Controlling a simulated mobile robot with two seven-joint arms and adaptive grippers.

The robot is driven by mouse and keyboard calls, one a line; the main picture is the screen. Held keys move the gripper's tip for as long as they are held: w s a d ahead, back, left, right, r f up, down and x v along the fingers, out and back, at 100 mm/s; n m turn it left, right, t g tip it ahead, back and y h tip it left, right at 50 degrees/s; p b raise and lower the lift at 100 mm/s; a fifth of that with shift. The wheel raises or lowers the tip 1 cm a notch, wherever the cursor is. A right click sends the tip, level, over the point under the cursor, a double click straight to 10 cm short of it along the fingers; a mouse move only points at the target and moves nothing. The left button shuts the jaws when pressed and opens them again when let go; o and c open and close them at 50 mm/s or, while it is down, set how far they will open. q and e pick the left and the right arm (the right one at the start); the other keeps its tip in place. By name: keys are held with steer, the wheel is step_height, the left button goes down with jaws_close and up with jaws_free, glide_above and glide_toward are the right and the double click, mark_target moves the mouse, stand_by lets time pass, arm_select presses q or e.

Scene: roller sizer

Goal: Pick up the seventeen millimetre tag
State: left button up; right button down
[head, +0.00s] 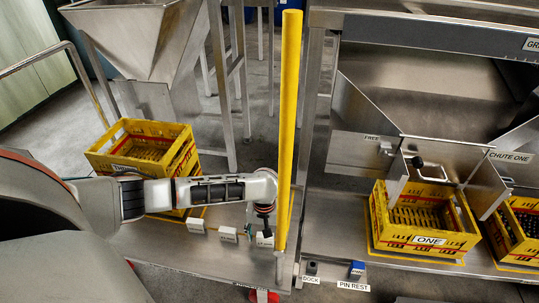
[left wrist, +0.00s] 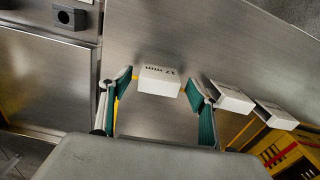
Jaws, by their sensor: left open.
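The seventeen millimetre tag (left wrist: 159,81) is a white block with "17 mm" printed on its top edge, seen upside down in the left wrist view. It lies between and just past the fingertips of my left gripper (left wrist: 160,88), which is open with green-lined fingers on either side. I cannot tell whether either finger touches it. In the head view my left gripper (head: 264,222) points down over the rightmost white tag (head: 264,241) and partly covers it. My right gripper is not in view.
Two more white tags (head: 196,225) (head: 228,234) stand to the left on the steel shelf. A yellow post (head: 289,120) rises close right of my gripper. A yellow crate (head: 120,150) sits behind my forearm. A blue block (head: 357,268) stands at PIN REST.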

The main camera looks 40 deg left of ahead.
arm_select(q)
steer(key=shift+w+r, duration=0.15)
steer(key=c, duration=1)
